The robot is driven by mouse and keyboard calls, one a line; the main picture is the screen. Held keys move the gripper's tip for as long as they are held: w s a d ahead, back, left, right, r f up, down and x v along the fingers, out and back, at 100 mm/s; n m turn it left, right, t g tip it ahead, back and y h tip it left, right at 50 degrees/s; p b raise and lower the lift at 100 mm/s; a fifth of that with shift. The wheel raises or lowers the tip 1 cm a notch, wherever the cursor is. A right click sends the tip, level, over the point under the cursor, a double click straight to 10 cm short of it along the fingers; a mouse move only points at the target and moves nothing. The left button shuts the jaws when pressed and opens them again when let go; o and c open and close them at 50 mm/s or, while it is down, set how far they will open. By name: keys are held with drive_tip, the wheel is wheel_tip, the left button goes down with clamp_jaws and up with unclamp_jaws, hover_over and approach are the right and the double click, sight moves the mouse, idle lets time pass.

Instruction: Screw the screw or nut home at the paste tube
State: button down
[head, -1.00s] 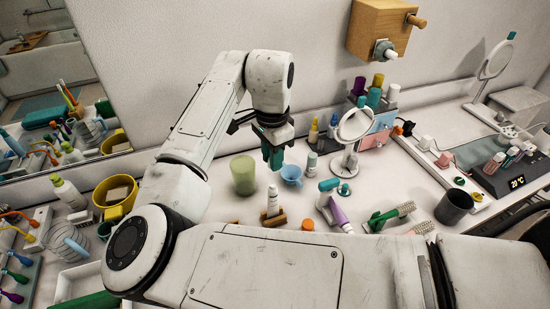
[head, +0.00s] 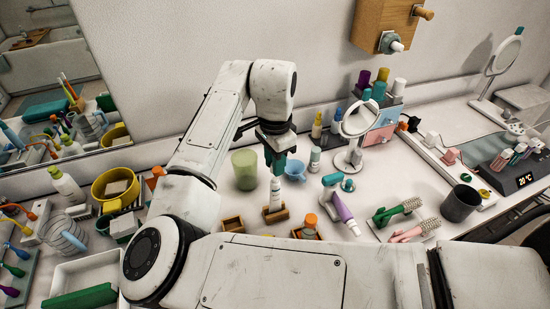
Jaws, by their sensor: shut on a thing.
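A white paste tube (head: 274,195) stands upright in a small wooden block (head: 276,215) at the middle of the counter. My gripper (head: 276,170) points down directly above the tube, its green fingers close to the top of it. It is shut on a small part, probably a cap, that is mostly hidden by the fingers. I cannot tell whether this part touches the tube's neck.
A green cup (head: 244,171) and a blue cup (head: 295,170) stand close behind the tube. A wooden block (head: 232,224) is to its left, an orange-capped item (head: 310,223) to its right. A purple tube (head: 341,208) and round mirror (head: 360,121) are further right.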

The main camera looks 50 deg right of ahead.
drive_tip(key=shift+f, duration=0.6)
drive_tip(key=shift+f+b, duration=0.55)
drive_tip(key=shift+f, duration=0.6)
idle(1.1)
drive_tip(key=c, duration=1.4)
unclamp_jaws()
drive_tip(key=shift+c, duration=0.2)
clamp_jaws()
drive_tip(key=m+b, duration=0.1)
drive_tip(key=m, duration=0.1)
drive_tip(key=shift+f+m, duration=0.1)
drive_tip(key=shift+m, duration=1.5)
drive_tip(key=shift+b, duration=0.3)
